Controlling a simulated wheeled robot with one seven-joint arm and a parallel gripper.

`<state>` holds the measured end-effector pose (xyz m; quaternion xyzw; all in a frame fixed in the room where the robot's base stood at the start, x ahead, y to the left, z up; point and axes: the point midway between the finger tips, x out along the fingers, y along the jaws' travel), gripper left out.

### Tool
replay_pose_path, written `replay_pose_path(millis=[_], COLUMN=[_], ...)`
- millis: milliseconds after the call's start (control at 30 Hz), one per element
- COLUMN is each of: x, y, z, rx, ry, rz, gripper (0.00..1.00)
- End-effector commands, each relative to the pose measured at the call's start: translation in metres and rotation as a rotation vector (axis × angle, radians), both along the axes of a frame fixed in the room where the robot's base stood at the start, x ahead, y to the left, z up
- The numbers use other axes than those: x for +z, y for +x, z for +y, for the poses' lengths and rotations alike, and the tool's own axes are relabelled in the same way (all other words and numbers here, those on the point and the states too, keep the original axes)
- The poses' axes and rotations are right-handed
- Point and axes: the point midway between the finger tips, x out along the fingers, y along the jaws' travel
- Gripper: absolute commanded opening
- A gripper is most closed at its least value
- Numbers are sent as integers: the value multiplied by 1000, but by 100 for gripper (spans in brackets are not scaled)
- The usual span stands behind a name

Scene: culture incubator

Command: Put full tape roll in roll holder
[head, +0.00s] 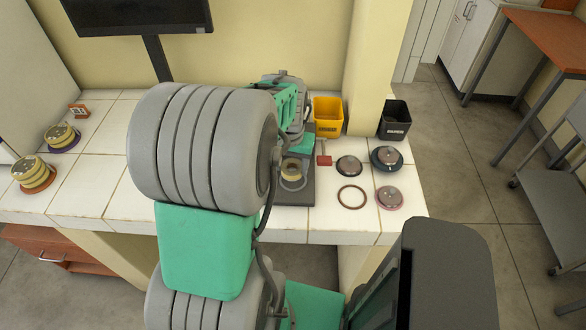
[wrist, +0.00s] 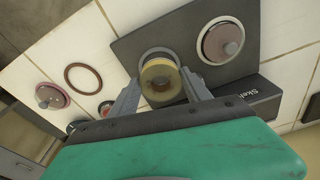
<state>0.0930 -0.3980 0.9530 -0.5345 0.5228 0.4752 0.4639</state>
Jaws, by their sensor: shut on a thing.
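A yellow-tan tape roll (wrist: 160,82) with a dark centre sits between the two fingers of my gripper (wrist: 161,79) in the wrist view. My gripper is shut on it. It also shows in the head view as a yellow ring (head: 291,168) over a dark grey plate (head: 297,197). A pale grey ring shows just behind the roll, partly hidden by it. I cannot tell whether the roll touches the plate, or which part is the roll holder.
Stacked tape rolls (head: 33,172) (head: 60,135) stand on coloured bases at the left. A yellow bin (head: 327,116) and black bin (head: 395,119) stand behind. Several knobbed discs (head: 388,197) and a brown ring (head: 351,197) lie at the right. My arm hides the table's middle.

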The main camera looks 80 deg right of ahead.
Motion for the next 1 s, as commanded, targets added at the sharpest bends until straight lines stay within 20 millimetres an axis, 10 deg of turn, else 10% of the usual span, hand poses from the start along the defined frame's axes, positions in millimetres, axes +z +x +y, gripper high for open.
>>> replay_pose_path(millis=[300, 667, 700, 1000], x=[-41, -47, -45, -45], y=[-1, -1, -1, -1], z=[-10, -11, -11, -11], rx=[1, 1, 1, 1], ry=[0, -3, -3, -2], rz=[0, 0, 0, 0], gripper=[17, 17, 59, 78])
